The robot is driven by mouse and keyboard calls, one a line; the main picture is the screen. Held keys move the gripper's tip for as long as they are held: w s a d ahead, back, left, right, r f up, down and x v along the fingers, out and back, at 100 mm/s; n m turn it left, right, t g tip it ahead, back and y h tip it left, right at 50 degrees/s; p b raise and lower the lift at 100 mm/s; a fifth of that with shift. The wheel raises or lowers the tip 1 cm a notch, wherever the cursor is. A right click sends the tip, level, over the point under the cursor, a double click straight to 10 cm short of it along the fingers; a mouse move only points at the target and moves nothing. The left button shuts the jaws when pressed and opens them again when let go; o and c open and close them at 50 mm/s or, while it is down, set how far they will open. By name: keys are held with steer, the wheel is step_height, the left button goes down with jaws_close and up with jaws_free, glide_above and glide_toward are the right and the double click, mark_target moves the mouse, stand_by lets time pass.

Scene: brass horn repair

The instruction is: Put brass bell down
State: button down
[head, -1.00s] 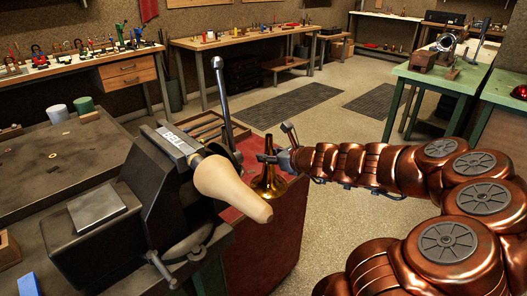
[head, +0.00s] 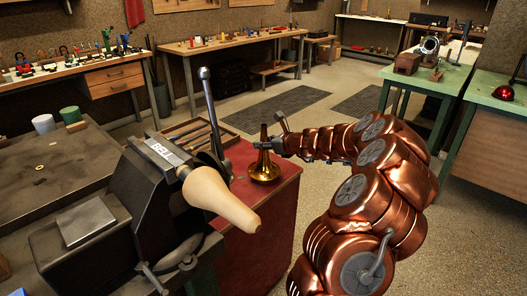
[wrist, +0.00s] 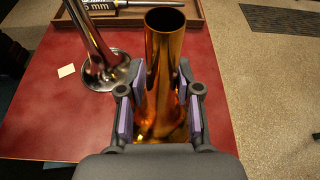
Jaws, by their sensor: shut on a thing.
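The brass bell (head: 265,170) is upright with its narrow tube up and its flared end down, at the red-topped bench (head: 278,197). My gripper (head: 268,145) is shut on its tube from the right. In the wrist view the bell's open tube (wrist: 165,60) stands between the two padded fingers of my gripper (wrist: 160,110). The flare is mostly hidden there by the gripper body. I cannot tell whether the flare touches the red top or hovers just above it.
A steel rod on a round base (wrist: 103,70) stands close left of the bell. A wooden tray (head: 198,136) lies behind. Bare red top shows left of the bell in the wrist view.

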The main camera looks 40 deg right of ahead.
steer(key=shift+f, duration=1.8)
steer(key=c, duration=0.8)
jaws_free()
glide_toward(268, 152)
steer(key=shift+a+r, duration=0.15)
